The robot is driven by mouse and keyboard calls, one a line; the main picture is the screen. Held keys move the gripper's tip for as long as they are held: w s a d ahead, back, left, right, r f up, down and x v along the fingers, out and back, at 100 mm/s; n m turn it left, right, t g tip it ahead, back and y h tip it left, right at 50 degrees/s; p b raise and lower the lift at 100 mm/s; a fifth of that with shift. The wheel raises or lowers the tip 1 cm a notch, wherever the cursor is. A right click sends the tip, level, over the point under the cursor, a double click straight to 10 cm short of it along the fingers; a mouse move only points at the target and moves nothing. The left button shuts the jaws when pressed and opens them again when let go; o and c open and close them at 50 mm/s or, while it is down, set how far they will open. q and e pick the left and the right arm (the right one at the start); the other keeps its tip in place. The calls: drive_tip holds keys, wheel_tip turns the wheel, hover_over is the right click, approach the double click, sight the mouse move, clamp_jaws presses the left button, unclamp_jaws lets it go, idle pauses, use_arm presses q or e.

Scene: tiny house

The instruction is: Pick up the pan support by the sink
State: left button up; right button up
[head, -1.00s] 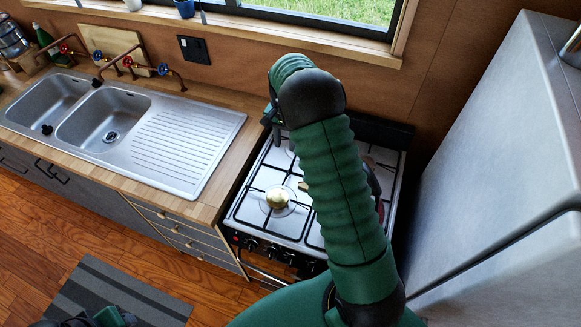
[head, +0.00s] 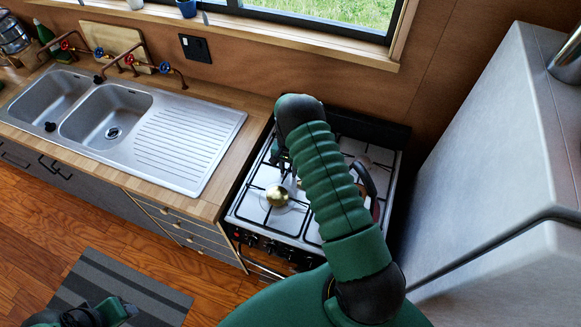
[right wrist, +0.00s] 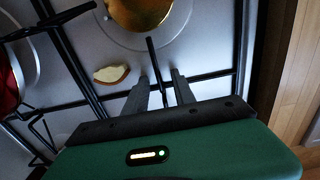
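The pan support by the sink (head: 262,187) is a black wire grate on the left half of the stove, over a brass burner cap (head: 277,196). My right gripper (right wrist: 161,77) is low over this grate in the right wrist view. Its two grey fingers are apart, with a thin black bar of the pan support (right wrist: 154,55) running between them. I cannot tell whether they touch it. In the head view my right arm hides most of that gripper. My left gripper (head: 100,315) shows only partly at the bottom left edge; its fingers are unclear.
The steel sink (head: 185,140) and wooden counter lie left of the stove. A tall grey fridge (head: 480,160) stands on the right. A dark-handled pan (head: 368,178) sits on the stove's right half. A small cream-coloured piece (right wrist: 112,74) lies by the grate.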

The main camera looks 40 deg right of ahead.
drive_tip(key=shift+a+r, duration=0.25)
drive_tip(key=shift+a, duration=0.15)
clamp_jaws()
drive_tip(key=shift+d, duration=0.15)
idle(0.7)
